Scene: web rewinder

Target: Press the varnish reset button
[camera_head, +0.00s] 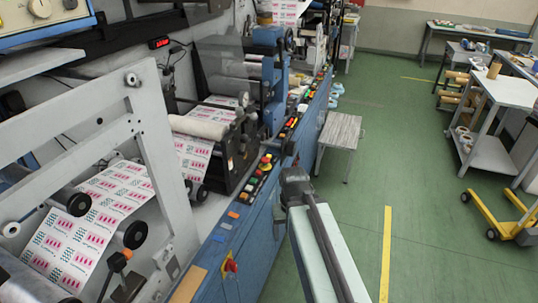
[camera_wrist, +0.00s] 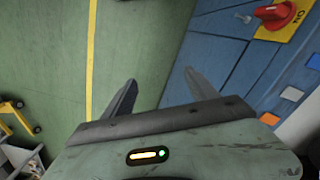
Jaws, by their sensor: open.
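The blue machine's top ledge carries a row of coloured buttons (camera_head: 258,175), with green, red, orange and pale ones in the head view. I cannot tell which one is the varnish reset button, as no label is readable. My gripper (camera_wrist: 160,88) shows its two dark fingers apart, with nothing between them but floor and part of the machine's side. In the head view, my gripper (camera_head: 297,187) is a dark shape beside the ledge, right of the buttons, and its fingertips are not clear. It appears apart from the buttons.
A red rotary switch on a yellow plate (camera_head: 230,266) sits on the blue machine side (camera_wrist: 225,60). A small grey table (camera_head: 341,134) stands beyond my arm. A yellow pallet truck (camera_head: 500,215) is at right. Green floor (camera_head: 430,245) is clear between them.

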